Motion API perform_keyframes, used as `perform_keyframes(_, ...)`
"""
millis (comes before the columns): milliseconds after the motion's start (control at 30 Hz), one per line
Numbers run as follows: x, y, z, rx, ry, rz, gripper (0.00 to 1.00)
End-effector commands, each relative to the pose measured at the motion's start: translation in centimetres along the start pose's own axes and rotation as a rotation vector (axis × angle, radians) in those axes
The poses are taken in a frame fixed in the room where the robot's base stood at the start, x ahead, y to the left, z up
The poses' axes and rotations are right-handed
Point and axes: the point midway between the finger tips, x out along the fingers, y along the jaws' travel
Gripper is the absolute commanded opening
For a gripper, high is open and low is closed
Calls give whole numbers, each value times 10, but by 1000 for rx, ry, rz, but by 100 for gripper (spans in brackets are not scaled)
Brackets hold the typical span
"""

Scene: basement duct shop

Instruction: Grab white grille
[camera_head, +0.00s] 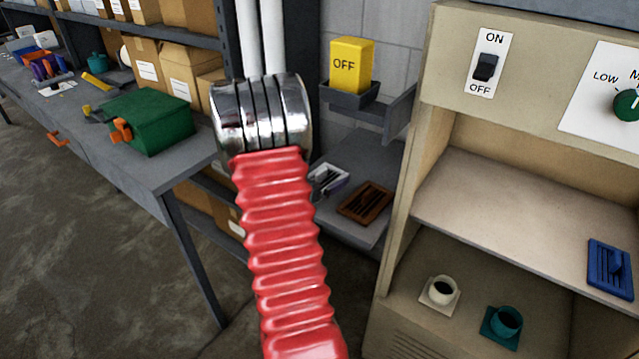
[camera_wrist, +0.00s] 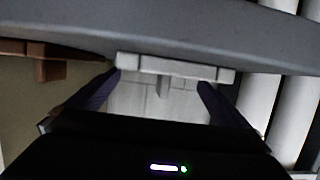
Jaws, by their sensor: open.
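The white grille (camera_head: 328,181) lies on a grey shelf at centre in the head view, partly hidden behind my red arm. In the wrist view the white grille (camera_wrist: 175,68) shows edge-on as a pale bar with a small tab at its middle. My gripper (camera_wrist: 160,82) is open, with one dark purple finger on each side of the tab. The fingers look apart from the tab, and nothing is held. The gripper is hidden in the head view.
A brown grille (camera_head: 365,203) lies right of the white one; its edge shows in the wrist view (camera_wrist: 50,62). A yellow OFF block (camera_head: 351,65) sits above. A tan cabinet (camera_head: 405,190) stands at right, holding a blue grille (camera_head: 609,270) and two cups. White pipes (camera_wrist: 300,115) stand close by.

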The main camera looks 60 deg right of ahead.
Motion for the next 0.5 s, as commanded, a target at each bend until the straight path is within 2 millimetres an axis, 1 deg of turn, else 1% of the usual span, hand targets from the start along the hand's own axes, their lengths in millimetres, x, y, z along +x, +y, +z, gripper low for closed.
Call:
perform_keyframes(100,17,0,0,1,0,4,100)
perform_keyframes(233,33,0,0,1,-1,2,100)
perform_keyframes(333,40,-1,0,1,0,1,100)
perform_keyframes(500,41,-1,0,1,0,0,100)
